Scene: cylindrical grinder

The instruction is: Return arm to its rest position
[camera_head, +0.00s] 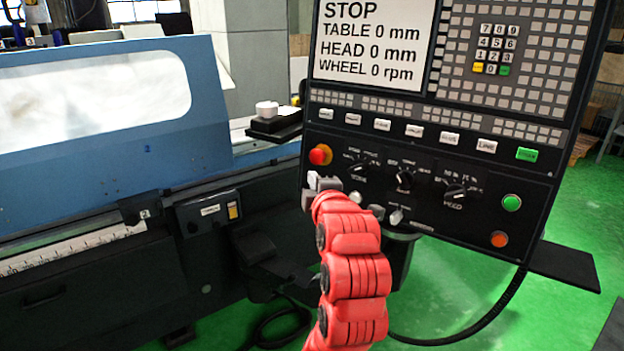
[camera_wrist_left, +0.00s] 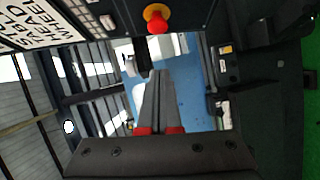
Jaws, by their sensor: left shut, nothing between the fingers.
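My left arm (camera_head: 355,265), in red covers, reaches up from the bottom of the head view to the control panel (camera_head: 425,112). Its grey gripper (camera_head: 318,184) is at the panel's lower left, just below the red emergency stop button (camera_head: 320,155) in the picture. In the left wrist view the two fingers (camera_wrist_left: 160,75) lie together with nothing between them. The red button with its yellow ring (camera_wrist_left: 157,18) shows beyond and above the fingertips there. I cannot tell whether the fingers touch the panel. My right gripper is not in view.
The panel's screen (camera_head: 373,42) reads STOP, TABLE 0 mm, HEAD 0 mm, WHEEL 0 rpm. Knobs and a green button (camera_head: 512,202) are right of the gripper. The blue grinder cover (camera_head: 215,115) is at left. A black shelf (camera_head: 565,266) juts out at lower right. Green floor (camera_head: 470,290) is open below.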

